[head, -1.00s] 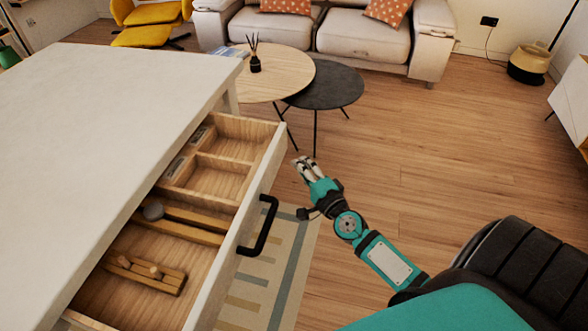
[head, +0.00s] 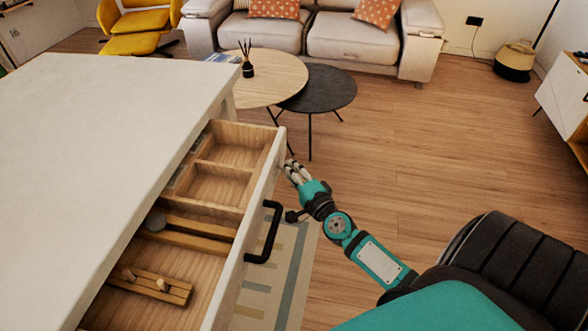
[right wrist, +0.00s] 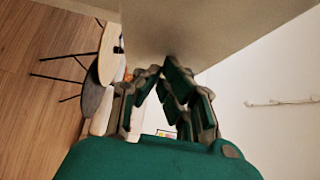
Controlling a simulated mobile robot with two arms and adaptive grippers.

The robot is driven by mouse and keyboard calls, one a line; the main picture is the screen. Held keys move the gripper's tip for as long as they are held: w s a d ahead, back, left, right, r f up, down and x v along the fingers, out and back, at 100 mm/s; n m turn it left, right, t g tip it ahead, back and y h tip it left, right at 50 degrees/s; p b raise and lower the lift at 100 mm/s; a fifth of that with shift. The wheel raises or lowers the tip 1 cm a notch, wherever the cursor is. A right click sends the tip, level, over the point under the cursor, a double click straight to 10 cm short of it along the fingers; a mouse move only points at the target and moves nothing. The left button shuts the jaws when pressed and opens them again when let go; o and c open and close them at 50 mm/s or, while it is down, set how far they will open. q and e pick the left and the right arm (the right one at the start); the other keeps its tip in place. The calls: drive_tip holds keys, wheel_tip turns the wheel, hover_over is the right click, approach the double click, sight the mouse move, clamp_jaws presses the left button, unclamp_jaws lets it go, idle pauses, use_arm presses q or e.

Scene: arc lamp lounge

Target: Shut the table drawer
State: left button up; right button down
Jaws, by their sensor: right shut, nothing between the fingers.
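The table drawer (head: 225,245) is open, pulled out from under the white table (head: 110,130). Its pale front has a black bar handle (head: 265,232). My right gripper (head: 290,170) is shut and empty, beside the outer face of the drawer front near its far end, beyond the handle. In the right wrist view its fingers (right wrist: 168,85) point toward a pale panel (right wrist: 190,30), which looks like the drawer front. I cannot tell whether they touch it. My left gripper is out of view.
The drawer holds a wooden divider, a grey ball (head: 155,220) and a small wooden block with pegs (head: 155,287). A striped rug (head: 283,275) lies below. Two round coffee tables (head: 265,80) and a sofa stand behind. The floor to the right is clear.

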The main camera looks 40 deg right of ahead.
sight(200, 156)
drive_tip(key=w+a+p, duration=0.1)
drive_tip(key=w+a, duration=0.2)
drive_tip(key=w, duration=0.1)
drive_tip(key=w+a+p, duration=0.1)
drive_tip(key=w+a, duration=0.3)
drive_tip(key=shift+r, duration=0.2)
drive_tip(key=w+a, duration=0.3)
drive_tip(key=w+a+b, duration=0.1)
drive_tip(key=w+a, duration=0.2)
drive_tip(key=w, duration=0.1)
drive_tip(key=w+a+b, duration=0.1)
drive_tip(key=w+a, duration=0.2)
drive_tip(key=shift+w+f, duration=0.2)
drive_tip(key=shift+f, duration=0.05)
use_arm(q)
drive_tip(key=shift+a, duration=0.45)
use_arm(e)
drive_tip(key=shift+w+a+r, duration=0.15)
drive_tip(key=shift+w+a, duration=0.2)
drive_tip(key=shift+w, duration=0.05)
